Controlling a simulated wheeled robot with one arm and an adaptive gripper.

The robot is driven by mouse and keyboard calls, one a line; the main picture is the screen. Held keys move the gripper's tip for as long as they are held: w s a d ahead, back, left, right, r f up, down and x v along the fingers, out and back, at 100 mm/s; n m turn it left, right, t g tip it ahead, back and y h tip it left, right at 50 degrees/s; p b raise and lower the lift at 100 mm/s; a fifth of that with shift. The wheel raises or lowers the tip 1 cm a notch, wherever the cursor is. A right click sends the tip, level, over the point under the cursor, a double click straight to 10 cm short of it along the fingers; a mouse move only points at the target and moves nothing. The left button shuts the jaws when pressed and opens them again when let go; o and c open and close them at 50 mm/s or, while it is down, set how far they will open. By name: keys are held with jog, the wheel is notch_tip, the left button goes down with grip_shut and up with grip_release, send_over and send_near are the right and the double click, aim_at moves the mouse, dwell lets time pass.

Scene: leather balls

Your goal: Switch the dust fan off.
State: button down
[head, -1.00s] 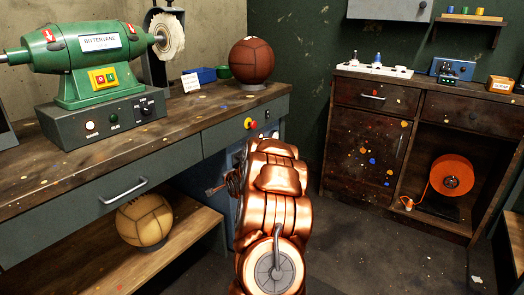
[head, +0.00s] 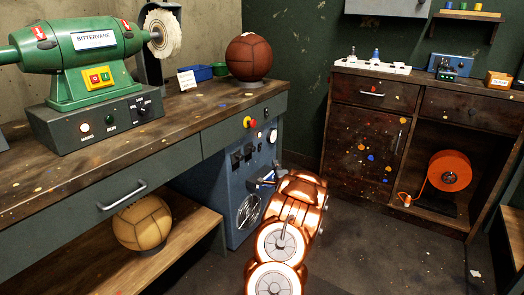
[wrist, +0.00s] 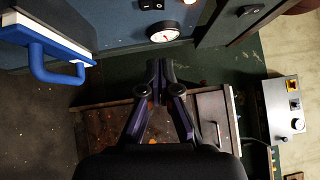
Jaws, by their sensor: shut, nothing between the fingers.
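The blue-grey cabinet (head: 237,205) under the bench has a round fan grille (head: 248,211), dark switches (head: 238,155) and a dial gauge (head: 273,136); I take it for the dust fan. In the wrist view, a black rocker switch (wrist: 152,4) and the white gauge (wrist: 163,32) show at the top on the blue panel. My gripper (wrist: 160,66) is shut and empty, with its tips below the gauge in that picture. In the head view it is small and partly hidden by my arm, close to the cabinet front. The switch's position is too small to tell.
A blue handle (wrist: 52,68) juts out left of my gripper. The green buffing machine (head: 90,60) and a brown ball (head: 249,57) are on the bench.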

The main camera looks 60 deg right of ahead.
jog(key=shift+d, duration=0.1)
jog(key=b, duration=0.6)
send_near(260, 147)
jog(key=shift+s+d+r+x, duration=0.3)
jog(key=shift+s+d+x, duration=0.05)
jog(key=shift+x, duration=3.1)
jog(key=shift+r+p, duration=0.2)
jog(key=shift+p, duration=0.5)
